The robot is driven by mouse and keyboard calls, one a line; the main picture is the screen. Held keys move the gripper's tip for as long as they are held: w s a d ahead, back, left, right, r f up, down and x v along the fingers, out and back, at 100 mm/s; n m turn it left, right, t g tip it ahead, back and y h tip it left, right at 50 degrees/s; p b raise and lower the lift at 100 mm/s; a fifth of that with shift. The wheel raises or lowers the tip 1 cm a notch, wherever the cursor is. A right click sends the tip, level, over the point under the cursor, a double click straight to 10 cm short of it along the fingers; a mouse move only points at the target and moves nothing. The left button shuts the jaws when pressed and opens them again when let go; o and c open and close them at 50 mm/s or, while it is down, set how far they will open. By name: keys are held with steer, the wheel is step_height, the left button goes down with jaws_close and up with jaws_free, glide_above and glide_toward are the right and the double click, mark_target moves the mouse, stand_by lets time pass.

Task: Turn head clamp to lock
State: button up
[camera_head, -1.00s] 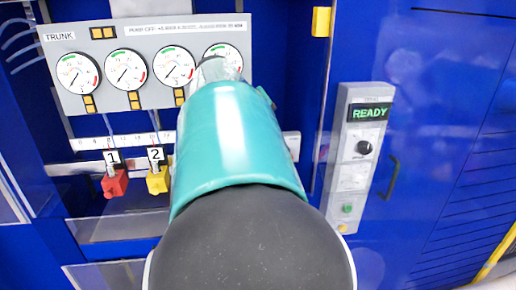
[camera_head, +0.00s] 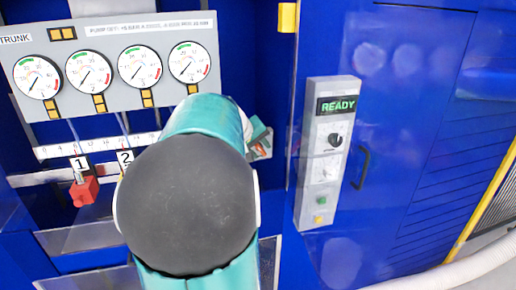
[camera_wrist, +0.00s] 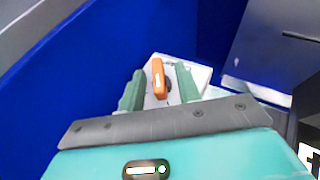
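The head clamp's handle, as I take it, is an orange lever (camera_wrist: 158,75) on a white plate (camera_wrist: 201,72) in the wrist view. It stands nearly upright in that picture, with a dark round part beside it. My gripper (camera_wrist: 160,84) is open, with one green finger on each side of the lever and gaps between. I cannot tell whether the fingertips reach past it in depth. In the head view my arm hides most of the clamp. Only a finger of my gripper and a small orange patch (camera_head: 260,144) show at the arm's right edge.
A gauge panel (camera_head: 120,62) with several dials is at upper left. Red valve 1 (camera_head: 85,191) hangs below it; valve 2 is mostly hidden behind my arm. A grey control box (camera_head: 325,165) reading READY is on the blue cabinet at right, beside a dark handle (camera_head: 361,168).

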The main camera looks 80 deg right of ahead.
jaws_close()
steer(key=shift+g+h, duration=0.7)
jaws_free()
steer(key=shift+a, duration=0.1)
